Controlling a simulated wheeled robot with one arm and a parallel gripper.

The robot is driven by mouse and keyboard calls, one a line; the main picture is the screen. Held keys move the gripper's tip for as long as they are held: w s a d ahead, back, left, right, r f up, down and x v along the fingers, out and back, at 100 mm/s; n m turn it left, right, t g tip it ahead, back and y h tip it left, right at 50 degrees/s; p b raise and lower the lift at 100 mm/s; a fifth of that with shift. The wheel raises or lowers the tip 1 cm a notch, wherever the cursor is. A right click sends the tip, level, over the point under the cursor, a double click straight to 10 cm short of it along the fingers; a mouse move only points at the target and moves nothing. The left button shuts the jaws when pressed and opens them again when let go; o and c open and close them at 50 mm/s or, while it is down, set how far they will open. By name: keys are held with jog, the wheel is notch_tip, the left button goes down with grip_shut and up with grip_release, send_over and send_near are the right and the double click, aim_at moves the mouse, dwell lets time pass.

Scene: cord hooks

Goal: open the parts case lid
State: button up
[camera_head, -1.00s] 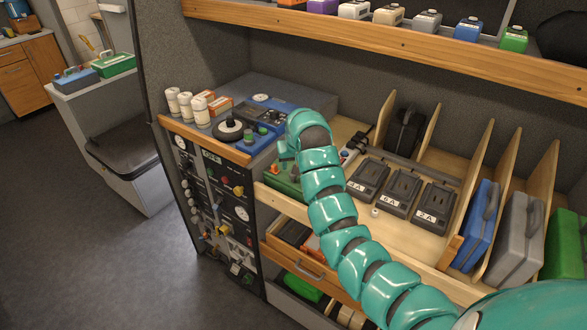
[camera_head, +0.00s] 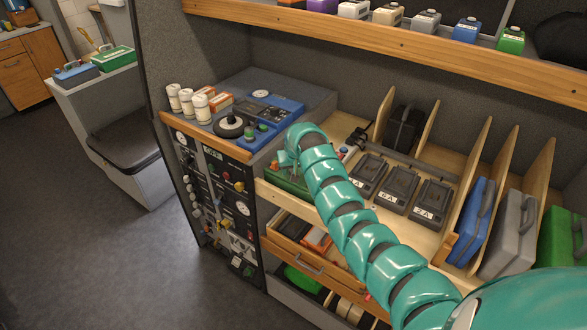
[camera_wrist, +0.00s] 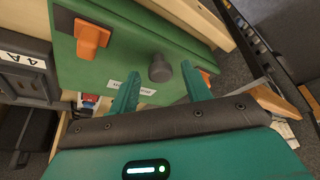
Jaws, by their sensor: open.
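The parts case is a green case (camera_head: 285,180) on the wooden counter beside the rack, mostly hidden by my arm in the head view. In the wrist view its green face (camera_wrist: 130,62) fills the upper middle. The lid looks closed. My gripper (camera_wrist: 163,84) is open, with its two teal fingers on either side of the knob's line. I cannot tell whether they touch the case. My gripper (camera_head: 288,160) is partly hidden in the head view.
Black chargers (camera_head: 400,188) stand right of the case. A blue device (camera_head: 258,120) and white bottles (camera_head: 187,103) stand on the rack to the left. A wooden drawer (camera_head: 305,262) below is partly open. Upright dividers and cases (camera_head: 470,222) stand further right.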

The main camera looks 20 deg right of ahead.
grip_shut()
jog(key=shift+w+a+r, duration=0.1)
